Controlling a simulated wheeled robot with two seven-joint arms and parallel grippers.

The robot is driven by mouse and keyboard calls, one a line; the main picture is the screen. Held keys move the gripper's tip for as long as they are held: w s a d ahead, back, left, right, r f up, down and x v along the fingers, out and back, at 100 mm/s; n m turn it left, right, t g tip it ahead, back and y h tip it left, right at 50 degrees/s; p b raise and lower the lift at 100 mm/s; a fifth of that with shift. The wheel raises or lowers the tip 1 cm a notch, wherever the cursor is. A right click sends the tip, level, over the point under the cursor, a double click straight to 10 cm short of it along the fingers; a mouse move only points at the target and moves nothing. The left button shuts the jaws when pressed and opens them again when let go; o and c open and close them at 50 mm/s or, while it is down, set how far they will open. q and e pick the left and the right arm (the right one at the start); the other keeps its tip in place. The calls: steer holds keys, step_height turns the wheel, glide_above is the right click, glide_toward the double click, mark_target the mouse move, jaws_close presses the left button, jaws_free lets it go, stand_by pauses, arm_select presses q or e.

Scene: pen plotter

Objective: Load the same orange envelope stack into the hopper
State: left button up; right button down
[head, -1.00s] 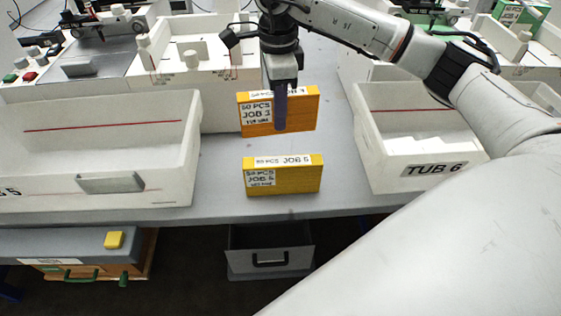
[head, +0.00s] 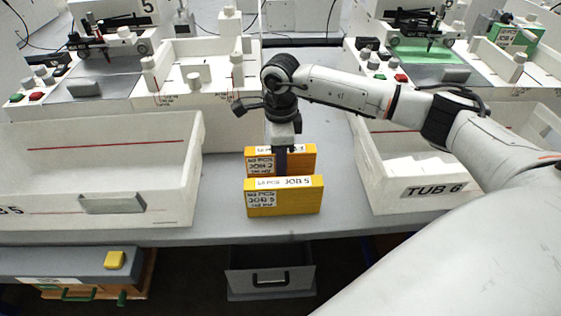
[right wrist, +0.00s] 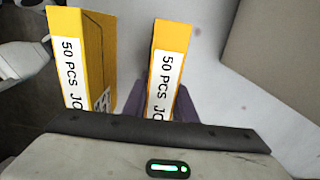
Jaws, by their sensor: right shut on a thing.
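The orange envelope stack (head: 308,161), labelled JOB 3, stands on edge behind a yellow stack (head: 290,201) labelled JOB 5, which hides its lower part. My right gripper (head: 281,165) points down and is shut on the orange stack. In the right wrist view the orange stack (right wrist: 171,38) sits between the dark fingers, and the yellow stack (right wrist: 95,50) stands apart to its left. Whether the orange stack touches the table is hidden. White box-like parts of the machine (head: 190,60) stand at the back left; I cannot tell which part is the hopper. My left gripper is not in view.
A large white tub (head: 95,195) stands left of the stacks, and tub 6 (head: 435,188) stands to the right. Bare grey table (head: 345,205) lies between them. A second machine (head: 430,72) is at the back right. A drawer (head: 270,281) is below the table.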

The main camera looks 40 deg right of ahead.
steer(key=shift+f, duration=0.15)
steer(key=c, duration=1.4)
jaws_free()
steer(key=shift+c, duration=0.2)
